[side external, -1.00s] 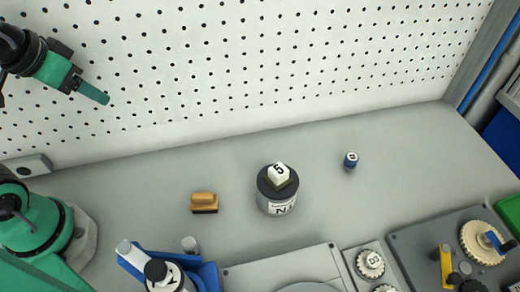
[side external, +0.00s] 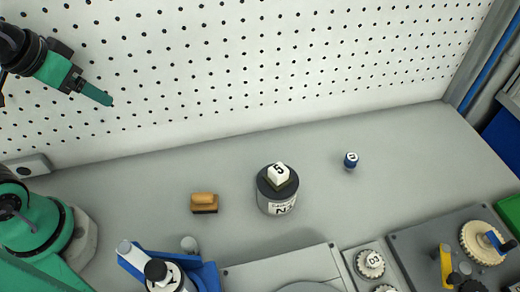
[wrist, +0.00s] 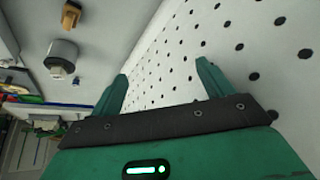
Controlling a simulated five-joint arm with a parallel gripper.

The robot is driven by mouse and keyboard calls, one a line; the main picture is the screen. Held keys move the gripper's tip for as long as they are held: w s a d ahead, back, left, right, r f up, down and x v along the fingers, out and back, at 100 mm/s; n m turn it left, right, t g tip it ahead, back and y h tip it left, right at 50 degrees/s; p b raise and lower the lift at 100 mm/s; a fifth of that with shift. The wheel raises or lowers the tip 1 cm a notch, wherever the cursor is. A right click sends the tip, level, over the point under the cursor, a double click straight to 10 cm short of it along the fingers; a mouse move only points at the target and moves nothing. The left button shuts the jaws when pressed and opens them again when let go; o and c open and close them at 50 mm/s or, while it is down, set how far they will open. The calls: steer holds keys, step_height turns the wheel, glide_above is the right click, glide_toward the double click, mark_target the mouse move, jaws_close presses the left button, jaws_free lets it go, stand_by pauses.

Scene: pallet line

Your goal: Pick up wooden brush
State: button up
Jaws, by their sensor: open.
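The wooden brush (side external: 204,202) lies on the grey table in the side view, left of the middle. It has a light wood top and a dark lower part. It also shows near the top left of the wrist view (wrist: 71,14). My gripper (side external: 108,100) is high at the upper left of the side view, in front of the pegboard and well away from the brush. In the wrist view my gripper (wrist: 162,76) has its two green fingers spread apart with nothing between them.
A dark-topped canister (side external: 277,198) with a white block marked 5 (side external: 278,173) on it stands right of the brush. A small blue cylinder (side external: 351,160) is farther right. A blue holder (side external: 205,275) is below the brush. A white pegboard (side external: 260,60) rises behind the table.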

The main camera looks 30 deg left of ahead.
steer(key=shift+w+d, duration=0.1)
steer(key=n+g, duration=0.5)
steer(key=n, duration=0.2)
glide_above(202, 195)
steer(key=f, duration=1.5)
steer(key=shift+w+a+f, duration=0.25)
steer(key=shift+a+f, duration=0.1)
steer(key=shift+a, duration=0.05)
steer(key=shift+s+d+f+g, duration=0.2)
steer(key=shift+d+f+g, duration=0.1)
steer(key=shift+d+f, duration=0.15)
steer(key=shift+f, duration=1.3)
steer(key=shift+a, duration=0.1)
steer(key=shift+s+f, duration=0.1)
steer(key=shift+f, duration=2.5)
